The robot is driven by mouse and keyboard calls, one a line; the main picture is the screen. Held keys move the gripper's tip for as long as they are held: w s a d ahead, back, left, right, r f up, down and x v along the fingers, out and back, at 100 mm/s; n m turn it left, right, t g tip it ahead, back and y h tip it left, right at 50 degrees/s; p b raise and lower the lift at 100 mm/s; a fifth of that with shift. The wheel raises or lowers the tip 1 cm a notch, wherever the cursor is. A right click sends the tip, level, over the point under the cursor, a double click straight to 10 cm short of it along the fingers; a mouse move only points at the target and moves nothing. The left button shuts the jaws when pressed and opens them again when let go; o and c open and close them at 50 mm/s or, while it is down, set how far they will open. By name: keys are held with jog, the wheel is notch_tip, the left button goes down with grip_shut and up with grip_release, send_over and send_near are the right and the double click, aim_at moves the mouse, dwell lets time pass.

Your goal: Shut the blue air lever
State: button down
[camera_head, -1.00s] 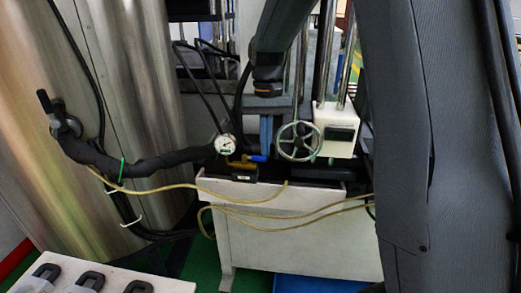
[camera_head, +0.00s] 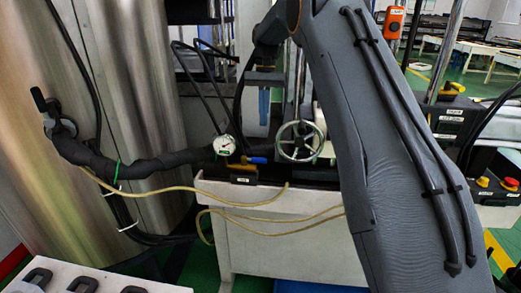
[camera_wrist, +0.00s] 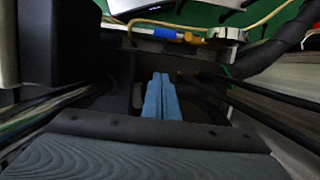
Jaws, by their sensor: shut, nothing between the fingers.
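The blue air lever (camera_head: 258,160) sticks out to the right of its brass valve, just right of the round gauge (camera_head: 224,145). In the wrist view the blue lever (camera_wrist: 155,33) lies near the top, with the yellow valve part (camera_wrist: 192,39) at its right. My gripper (camera_head: 264,104) hangs above the lever in the head view, its blue fingers pointing down. In the wrist view my gripper (camera_wrist: 160,76) has its fingers together and empty. A gap shows between the fingertips and the lever.
A wrapped black hose (camera_head: 130,166) runs left from the gauge. A white cabinet (camera_head: 285,243) is below, with yellow hoses (camera_head: 245,190) across it. Black cables hang left of my gripper.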

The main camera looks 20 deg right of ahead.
aim_at(255, 161)
jog(key=s+a+f+p, duration=0.2)
jog(key=s+f+p, duration=0.3)
jog(key=f, duration=0.4)
jog(key=shift+s+a, duration=0.25)
jog(key=shift+s, duration=0.25)
